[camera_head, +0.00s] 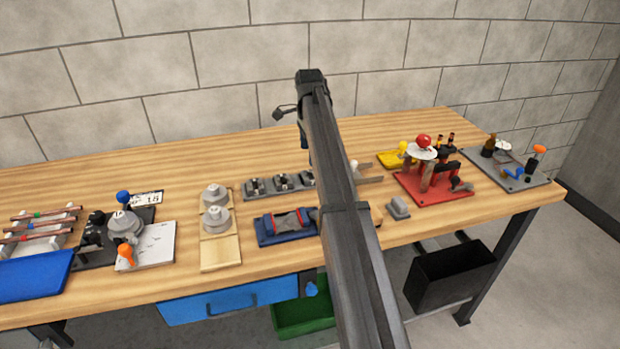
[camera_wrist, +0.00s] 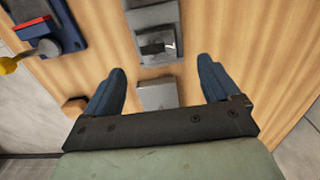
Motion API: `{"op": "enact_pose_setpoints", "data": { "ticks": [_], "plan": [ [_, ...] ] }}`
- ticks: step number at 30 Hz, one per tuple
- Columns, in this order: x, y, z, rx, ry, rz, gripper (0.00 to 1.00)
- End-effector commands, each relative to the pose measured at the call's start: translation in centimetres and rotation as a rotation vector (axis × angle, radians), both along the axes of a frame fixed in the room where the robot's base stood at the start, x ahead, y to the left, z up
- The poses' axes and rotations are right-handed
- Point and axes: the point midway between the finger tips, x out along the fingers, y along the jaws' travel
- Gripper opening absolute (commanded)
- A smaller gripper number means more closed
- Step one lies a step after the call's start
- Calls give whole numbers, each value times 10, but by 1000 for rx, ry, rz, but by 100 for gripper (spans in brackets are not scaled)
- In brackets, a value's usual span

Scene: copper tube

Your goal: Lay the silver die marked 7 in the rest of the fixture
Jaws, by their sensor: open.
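In the wrist view my gripper (camera_wrist: 162,65) is open, with its two dark blue fingers wide apart. A plain silver-grey block (camera_wrist: 158,95) shows on the table between the fingers, apart from both. I can read no 7 on it, so I cannot tell if it is the die. Just above it in that view is a grey holder (camera_wrist: 155,42) with a dark slot and bright metal in it. In the head view a row of grey holders (camera_head: 256,187) runs behind my arm, which hides my gripper. I cannot tell which part is the fixture's rest.
A blue fixture with red parts (camera_head: 287,224) stands in front of the row; it also shows in the wrist view (camera_wrist: 50,30). A small grey block (camera_head: 398,208) and a red-based device (camera_head: 437,186) lie right of my arm. Round grey pieces (camera_head: 216,218) sit on a wooden board.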

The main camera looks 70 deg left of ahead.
Motion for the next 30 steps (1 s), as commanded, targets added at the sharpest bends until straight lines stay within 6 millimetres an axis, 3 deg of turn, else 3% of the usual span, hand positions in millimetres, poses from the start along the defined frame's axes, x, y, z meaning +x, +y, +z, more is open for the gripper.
{"op": "enact_pose_setpoints", "data": {
  "ticks": [3,11,22,30],
  "plan": [
    [0,-1,-19,-1,0,0,89],
    [0,-1,-32,1,0,0,89],
    [1,-4,-75,1,0,1,89],
    [1,-4,-78,1,0,1,89]
  ]
}}
